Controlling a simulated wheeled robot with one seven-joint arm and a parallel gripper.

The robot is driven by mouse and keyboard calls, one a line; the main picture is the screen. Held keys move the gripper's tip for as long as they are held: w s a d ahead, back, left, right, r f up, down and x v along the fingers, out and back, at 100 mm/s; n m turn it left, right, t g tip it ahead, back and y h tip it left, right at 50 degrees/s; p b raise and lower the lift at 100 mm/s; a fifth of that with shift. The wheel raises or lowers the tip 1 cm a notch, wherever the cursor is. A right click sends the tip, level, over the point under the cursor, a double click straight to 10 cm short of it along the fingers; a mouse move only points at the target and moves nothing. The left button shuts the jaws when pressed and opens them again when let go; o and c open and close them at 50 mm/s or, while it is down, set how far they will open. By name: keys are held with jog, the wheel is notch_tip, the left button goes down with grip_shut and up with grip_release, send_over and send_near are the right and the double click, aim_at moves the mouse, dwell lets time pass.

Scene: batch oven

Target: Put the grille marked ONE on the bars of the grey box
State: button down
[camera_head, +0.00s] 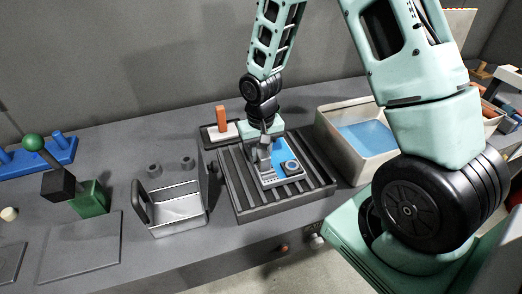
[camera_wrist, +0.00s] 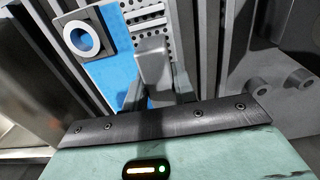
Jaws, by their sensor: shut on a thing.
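My gripper (camera_head: 266,148) points down over the dark grey box with parallel bars (camera_head: 240,190) in the head view. It is shut on the upright grey handle of the grille (camera_head: 268,181), a grey perforated plate with a blue part and a white-and-blue ring. The grille lies over the bars; I cannot tell whether it touches them. In the wrist view, the handle stands between the fingers of my gripper (camera_wrist: 155,92), with the grille's holes and slots (camera_wrist: 147,20) behind it. No marking ONE is legible.
A pale bin with a blue inside (camera_head: 328,132) stands right of the box. An open metal tray with a dark handle (camera_head: 178,207) stands left. A small tray with an orange upright piece (camera_head: 221,118) is behind. A green block with a ball-topped lever (camera_head: 92,198) is further left.

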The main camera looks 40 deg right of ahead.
jog(key=shift+f, duration=0.2)
jog(key=c, duration=1.1)
grip_release()
jog(key=shift+r, duration=0.15)
notch_tip(320, 180, up, 12)
jog(key=b, duration=0.3)
jog(key=s+a+r+n, duration=0.1)
jog(key=s+a+n, duration=0.2)
jog(key=s+a, duration=0.3)
jog(key=s+a+r+n, duration=0.1)
jog(key=s+a+n, duration=0.3)
jog(key=s+a, duration=0.2)
jog(key=s+a+r+n, duration=0.1)
jog(key=s+a+n, duration=0.3)
jog(key=s, duration=0.5)
jog(key=shift+s+a+r+y, duration=0.1)
jog(key=shift+a+y, duration=0.2)
jog(key=shift+a, duration=1.05)
